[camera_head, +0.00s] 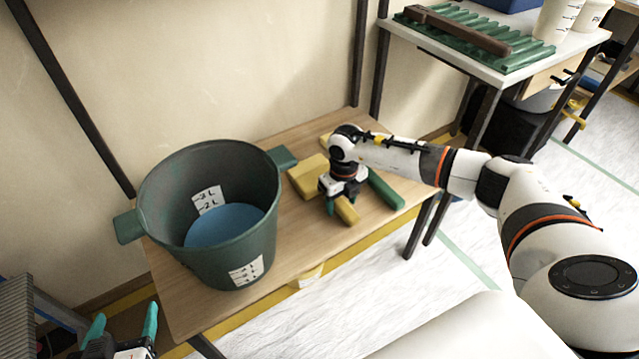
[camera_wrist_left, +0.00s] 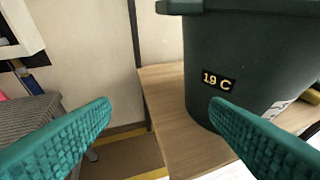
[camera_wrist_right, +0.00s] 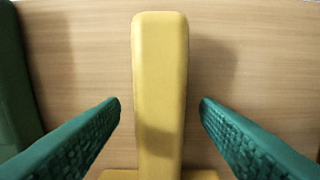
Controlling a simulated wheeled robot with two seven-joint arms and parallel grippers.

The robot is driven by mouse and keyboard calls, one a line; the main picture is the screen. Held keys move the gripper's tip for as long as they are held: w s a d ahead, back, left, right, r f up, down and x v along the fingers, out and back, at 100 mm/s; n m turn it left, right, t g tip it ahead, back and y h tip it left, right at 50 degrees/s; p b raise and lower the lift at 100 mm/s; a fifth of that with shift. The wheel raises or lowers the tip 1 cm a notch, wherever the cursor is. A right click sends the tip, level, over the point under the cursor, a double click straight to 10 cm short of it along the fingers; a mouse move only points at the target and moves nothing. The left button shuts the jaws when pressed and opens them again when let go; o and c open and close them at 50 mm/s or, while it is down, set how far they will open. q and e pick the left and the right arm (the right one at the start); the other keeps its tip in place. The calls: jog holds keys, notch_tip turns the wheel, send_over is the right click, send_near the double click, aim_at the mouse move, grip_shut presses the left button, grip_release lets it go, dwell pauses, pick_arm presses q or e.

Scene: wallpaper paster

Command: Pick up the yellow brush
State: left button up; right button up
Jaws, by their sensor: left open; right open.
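The yellow brush (camera_head: 346,210) lies on the wooden table, partly hidden under my right gripper (camera_head: 345,200). In the right wrist view its long yellow handle (camera_wrist_right: 160,60) runs up the middle, between the two teal fingers of my right gripper (camera_wrist_right: 160,103). There are gaps on both sides, so the fingers are open and not touching it. A wider yellow part (camera_wrist_right: 112,174) shows at the bottom edge of that view. My left gripper (camera_head: 123,328) is open and empty, low at the left, beside the table; it also shows in the left wrist view (camera_wrist_left: 160,104).
A dark green bucket (camera_head: 265,235) with blue inside stands on the table (camera_head: 185,300), left of the brush. A yellow block (camera_head: 308,177) lies between bucket and right gripper. A green bar (camera_head: 385,189) lies right of the gripper. The wall is behind.

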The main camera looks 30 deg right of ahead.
jog(key=c, duration=1.1)
jog(key=shift+o, duration=0.2)
jog(key=shift+r, duration=0.15)
jog(key=shift+r, duration=0.3)
notch_tip(320, 180, up, 9)
jog(key=p, duration=0.2)
jog(key=shift+r+p, duration=0.15)
jog(key=shift+p, duration=0.2)
jog(key=o, duration=0.5)
jog(key=shift+c, duration=0.2)
jog(key=c, duration=0.6)
pick_arm(q)
jog(key=s+a+f+g+y, duration=0.2)
jog(key=s+a+f+g, duration=0.1)
jog(key=s+f+g, duration=0.3)
jog(key=s+g, duration=0.1)
jog(key=s, duration=0.1)
jog(key=shift+s+a+f, duration=0.2)
jog(key=shift+s+f, duration=0.15)
jog(key=shift+s, duration=0.05)
